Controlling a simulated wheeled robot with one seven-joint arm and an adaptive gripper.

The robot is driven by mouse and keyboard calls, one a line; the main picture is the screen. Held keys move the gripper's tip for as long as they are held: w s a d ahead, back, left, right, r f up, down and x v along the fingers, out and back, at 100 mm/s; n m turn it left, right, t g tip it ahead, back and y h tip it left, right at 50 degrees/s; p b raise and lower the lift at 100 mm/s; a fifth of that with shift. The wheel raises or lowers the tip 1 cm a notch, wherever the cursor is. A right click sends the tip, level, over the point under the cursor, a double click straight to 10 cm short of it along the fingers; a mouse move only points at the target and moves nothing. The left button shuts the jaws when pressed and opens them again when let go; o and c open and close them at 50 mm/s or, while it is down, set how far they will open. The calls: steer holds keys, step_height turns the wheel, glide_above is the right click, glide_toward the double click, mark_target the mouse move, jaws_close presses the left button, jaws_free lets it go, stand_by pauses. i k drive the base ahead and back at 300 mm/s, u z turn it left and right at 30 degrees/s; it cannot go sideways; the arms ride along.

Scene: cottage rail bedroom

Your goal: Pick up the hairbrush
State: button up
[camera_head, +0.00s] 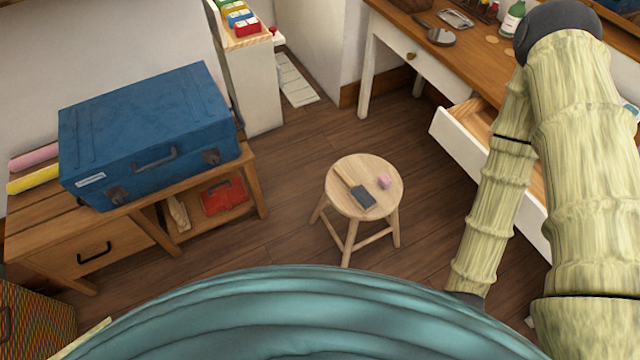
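I cannot tell for certain which object is the hairbrush. A round wooden stool (382,204) stands on the floor at the middle right. On its seat lies a dark grey rectangular piece (363,196) with a pale wooden strip beside it, perhaps a brush head and handle. A dark oval thing with a handle (440,37) lies on the dressing table (478,50) at the top right; it could be a hairbrush or a hand mirror. My arm folds down at the right, and its lower end passes behind my teal body. My gripper is not visible.
A small pink block (384,181) shares the stool seat. A white drawer (461,143) stands open under the dressing table, near my arm. A blue case (150,130) rests on a wooden bench (135,226) at left. The floor around the stool is clear.

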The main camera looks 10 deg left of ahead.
mark_target(360, 195)
steer(key=z, duration=0.05)
steer(key=k, duration=1)
steer(key=u, duration=0.85)
steer(key=i, duration=1.35)
steer(key=z, duration=0.75)
